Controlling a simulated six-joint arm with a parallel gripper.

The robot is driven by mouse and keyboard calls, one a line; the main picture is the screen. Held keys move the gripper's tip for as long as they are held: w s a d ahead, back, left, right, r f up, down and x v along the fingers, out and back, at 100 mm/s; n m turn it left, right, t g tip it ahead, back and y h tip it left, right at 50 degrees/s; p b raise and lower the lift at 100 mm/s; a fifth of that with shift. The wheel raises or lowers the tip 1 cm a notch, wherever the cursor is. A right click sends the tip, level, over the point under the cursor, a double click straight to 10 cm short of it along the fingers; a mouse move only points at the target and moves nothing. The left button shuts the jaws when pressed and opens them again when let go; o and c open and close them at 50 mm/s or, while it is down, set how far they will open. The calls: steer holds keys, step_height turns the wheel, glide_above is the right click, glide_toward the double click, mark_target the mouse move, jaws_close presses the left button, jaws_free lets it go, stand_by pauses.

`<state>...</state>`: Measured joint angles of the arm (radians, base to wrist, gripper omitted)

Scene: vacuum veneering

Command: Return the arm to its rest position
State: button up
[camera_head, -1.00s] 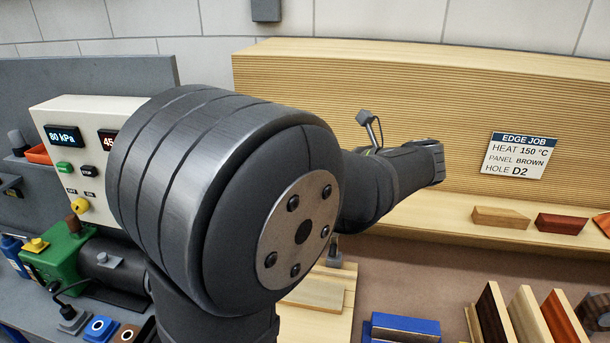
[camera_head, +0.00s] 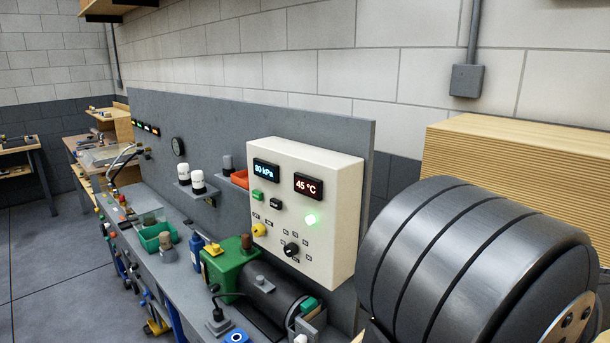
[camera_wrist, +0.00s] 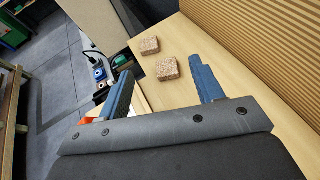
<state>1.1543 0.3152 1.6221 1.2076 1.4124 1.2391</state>
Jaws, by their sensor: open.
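My gripper (camera_wrist: 160,72) shows in the wrist view with its two blue-grey fingers spread wide apart. Nothing is held between them. Beyond the fingers, two speckled brown blocks, one farther (camera_wrist: 149,45) and one nearer (camera_wrist: 167,69), lie on a pale wooden surface (camera_wrist: 232,75). In the head view only a big dark rounded joint of my arm fills the lower right; my gripper is outside that view.
A cream control box (camera_head: 330,240) reads 80 kPa and 45 °C, with a green light lit. A green pump (camera_head: 226,268) stands below it on the grey bench. A ribbed wooden panel (camera_head: 500,155) is behind my arm. Floor at left is open.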

steer(key=x, duration=0.5)
steer(key=shift+a+f, duration=0.1)
steer(key=shift+f, duration=0.35)
steer(key=f, duration=0.1)
steer(key=w+f, duration=0.1)
steer(key=f, duration=0.1)
steer(key=shift+w+a+f, duration=0.2)
steer(key=shift+a+f, duration=0.05)
steer(key=shift+f, duration=0.65)
steer(key=shift+r, duration=0.1)
